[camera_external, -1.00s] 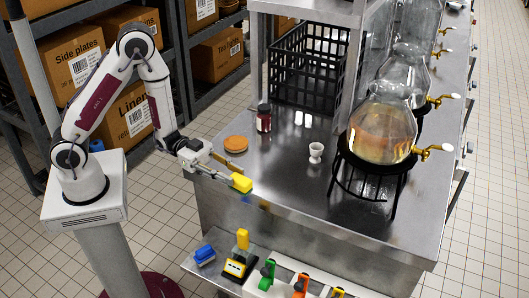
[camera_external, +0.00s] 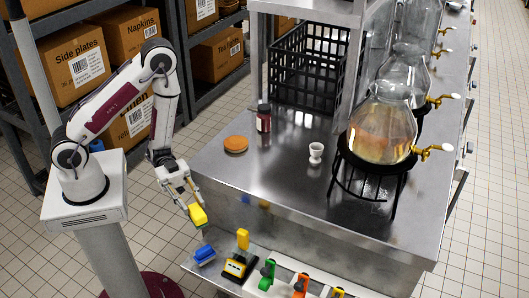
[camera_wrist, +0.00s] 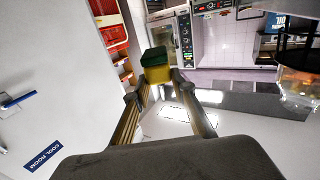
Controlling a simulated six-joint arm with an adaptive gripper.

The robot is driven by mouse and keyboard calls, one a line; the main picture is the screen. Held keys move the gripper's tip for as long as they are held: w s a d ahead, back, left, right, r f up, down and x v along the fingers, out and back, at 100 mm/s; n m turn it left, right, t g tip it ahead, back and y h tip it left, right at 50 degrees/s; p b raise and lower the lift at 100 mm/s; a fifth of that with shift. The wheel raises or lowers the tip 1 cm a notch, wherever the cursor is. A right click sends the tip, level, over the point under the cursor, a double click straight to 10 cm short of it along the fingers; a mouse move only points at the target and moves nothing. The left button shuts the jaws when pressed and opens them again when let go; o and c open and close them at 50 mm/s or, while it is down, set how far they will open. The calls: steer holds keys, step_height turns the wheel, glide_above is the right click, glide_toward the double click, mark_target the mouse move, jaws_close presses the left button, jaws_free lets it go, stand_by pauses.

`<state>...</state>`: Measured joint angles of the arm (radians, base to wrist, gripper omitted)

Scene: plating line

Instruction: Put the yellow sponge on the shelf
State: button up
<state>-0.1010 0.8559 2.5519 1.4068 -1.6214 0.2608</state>
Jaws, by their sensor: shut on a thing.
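The yellow sponge (camera_external: 197,215) is held between the fingers of my gripper (camera_external: 189,199), which points down and is shut on it. The wrist view shows the sponge (camera_wrist: 157,74) at the fingertips, with a dark green layer on its far side. In the external view the sponge is just left of the counter's front corner, above and slightly left of a blue item (camera_external: 204,254). That item lies at the left end of the low shelf (camera_external: 220,262) along the counter front. The gap between sponge and shelf is hard to judge.
A yellow and black device (camera_external: 238,266) stands right of the blue item, with green (camera_external: 267,273) and orange (camera_external: 300,286) handled items farther right. The steel counter (camera_external: 270,190) rises behind the shelf, holding a bun (camera_external: 236,144), jar (camera_external: 263,118) and white cup (camera_external: 316,152).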

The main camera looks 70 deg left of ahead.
steer(key=w+a+f+n+t+y, duration=0.2)
steer(key=a+f+n+t, duration=0.1)
steer(key=f, duration=0.5)
steer(key=w+a+f+n+t+y, duration=0.2)
steer(key=a+f+n+t+y, duration=0.1)
steer(key=a+f+t, duration=0.2)
steer(key=shift+w+a+f+n+t+y, duration=0.35)
steer(key=shift+a+f, duration=1)
steer(key=shift+f, duration=0.55)
steer(key=shift+f, duration=3.1)
steer(key=shift+f, duration=0.1)
steer(key=shift+f, duration=1.8)
